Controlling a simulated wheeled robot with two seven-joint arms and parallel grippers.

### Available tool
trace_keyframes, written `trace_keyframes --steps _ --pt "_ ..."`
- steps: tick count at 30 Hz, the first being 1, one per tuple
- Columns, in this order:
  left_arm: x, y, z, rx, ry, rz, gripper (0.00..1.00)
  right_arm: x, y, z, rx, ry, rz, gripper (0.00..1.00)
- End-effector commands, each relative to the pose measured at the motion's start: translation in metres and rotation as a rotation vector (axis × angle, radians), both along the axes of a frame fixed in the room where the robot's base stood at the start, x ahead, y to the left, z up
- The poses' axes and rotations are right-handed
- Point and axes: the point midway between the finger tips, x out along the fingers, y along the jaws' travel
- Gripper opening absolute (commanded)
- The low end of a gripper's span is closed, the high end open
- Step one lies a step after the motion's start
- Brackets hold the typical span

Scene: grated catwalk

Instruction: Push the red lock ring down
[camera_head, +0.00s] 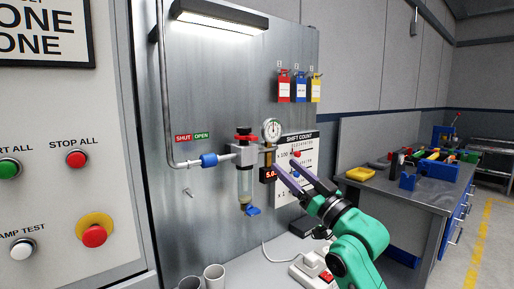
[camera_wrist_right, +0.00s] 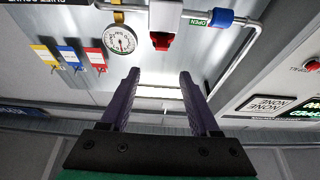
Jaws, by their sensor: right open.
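The red lock ring (camera_head: 245,138) sits under the black knob (camera_head: 244,130) on top of the grey filter regulator (camera_head: 245,155), which is mounted on the metal panel. In the upside-down right wrist view a red part (camera_wrist_right: 161,41) of the regulator shows beyond the fingertips; I cannot tell how the ring sits there. My right gripper (camera_head: 287,164) is open and empty, right of the regulator and a little lower than the ring, apart from it. Its two purple fingers (camera_wrist_right: 159,78) stand wide apart in the wrist view. My left gripper is not in view.
A pressure gauge (camera_head: 271,130) stands close right of the knob. A small red digital display (camera_head: 269,174) and shift count board (camera_head: 304,145) lie behind the right fingers. A pipe with a blue fitting (camera_head: 209,160) enters from the left. Cups (camera_head: 214,276) stand below.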

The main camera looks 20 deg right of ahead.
Motion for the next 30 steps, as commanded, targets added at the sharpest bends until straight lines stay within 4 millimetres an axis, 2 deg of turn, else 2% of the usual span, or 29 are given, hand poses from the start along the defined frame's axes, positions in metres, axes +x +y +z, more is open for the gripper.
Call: trace_keyframes --steps 5,9,15,20,27,29,30 --pt "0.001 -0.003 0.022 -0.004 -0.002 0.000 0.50 0.031 0.013 0.021 0.002 0.002 0.001 0.62" --pt "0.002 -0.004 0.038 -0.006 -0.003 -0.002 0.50 0.064 0.027 0.036 0.001 0.003 0.001 0.62" --pt "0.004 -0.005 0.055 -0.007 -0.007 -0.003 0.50 0.105 0.043 0.050 -0.001 0.006 0.000 0.62" --pt "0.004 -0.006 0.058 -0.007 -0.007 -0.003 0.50 0.119 0.048 0.052 -0.003 0.006 0.000 0.62" --pt "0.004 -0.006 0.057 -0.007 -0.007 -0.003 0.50 0.120 0.049 0.051 -0.003 0.006 0.000 0.62" --pt "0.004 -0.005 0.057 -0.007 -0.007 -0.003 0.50 0.120 0.049 0.051 -0.003 0.006 0.000 0.40" --pt "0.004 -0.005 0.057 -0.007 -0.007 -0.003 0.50 0.120 0.049 0.051 -0.003 0.006 0.000 0.24"
